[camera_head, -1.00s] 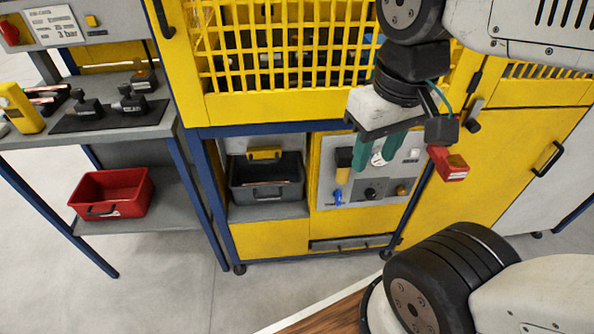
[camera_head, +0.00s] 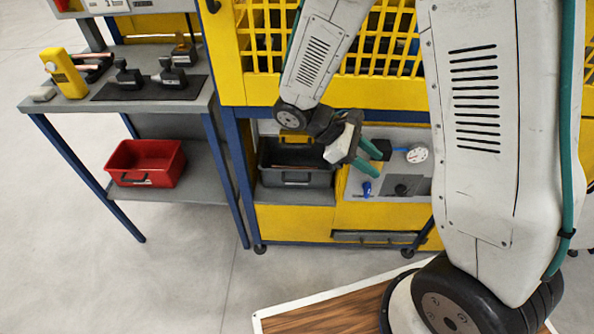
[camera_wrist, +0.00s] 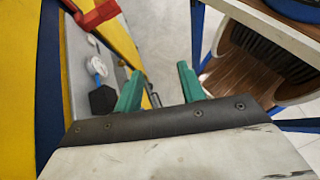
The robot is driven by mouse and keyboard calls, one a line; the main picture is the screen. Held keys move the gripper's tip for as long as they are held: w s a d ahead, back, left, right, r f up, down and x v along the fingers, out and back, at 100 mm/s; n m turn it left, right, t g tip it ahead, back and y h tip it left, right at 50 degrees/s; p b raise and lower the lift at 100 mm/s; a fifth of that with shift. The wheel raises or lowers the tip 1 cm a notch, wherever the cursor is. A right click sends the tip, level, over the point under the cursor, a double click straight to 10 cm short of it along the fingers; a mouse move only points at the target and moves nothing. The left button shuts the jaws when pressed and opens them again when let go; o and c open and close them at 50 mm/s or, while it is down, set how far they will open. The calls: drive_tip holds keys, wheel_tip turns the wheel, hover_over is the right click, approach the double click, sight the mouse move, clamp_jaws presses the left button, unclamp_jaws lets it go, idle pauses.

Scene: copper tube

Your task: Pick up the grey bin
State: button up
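The grey bin (camera_head: 296,179) is dark grey and stands upright in an open bay low in the yellow machine, in the head view. A thin orange-brown streak shows inside it; I cannot tell what it is. My gripper (camera_head: 378,158) has green fingers and is to the right of the bin, in front of the grey gauge panel, apart from the bin. Part of my wrist covers the bin's upper right corner. In the wrist view my gripper (camera_wrist: 158,84) shows its two fingers spread with nothing between them. The bin does not show there.
A red bin (camera_head: 146,163) sits on the lower shelf of the workbench (camera_head: 213,98) at left. The bench top holds a yellow device (camera_head: 64,73) and black tools. The gauge (camera_wrist: 96,66) and a red part (camera_wrist: 94,14) show left in the wrist view.

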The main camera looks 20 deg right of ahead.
drive_tip(key=w+f+n+t+h, duration=0.2)
drive_tip(key=w+f+n+h, duration=0.1)
drive_tip(key=f+n, duration=0.25)
drive_tip(key=w+f+n+t+h, duration=0.2)
drive_tip(key=w+f+n, duration=0.2)
drive_tip(key=f, duration=0.2)
drive_tip(key=n+t+y, duration=0.5)
drive_tip(key=n+t, duration=1.1)
drive_tip(key=n, duration=0.9)
approach(310, 180)
drive_tip(key=x, duration=0.3)
drive_tip(key=shift+m, duration=0.25)
drive_tip(key=x, duration=0.7)
drive_tip(key=shift+f, duration=0.4)
clamp_jaws()
drive_tip(key=shift+w, duration=0.1)
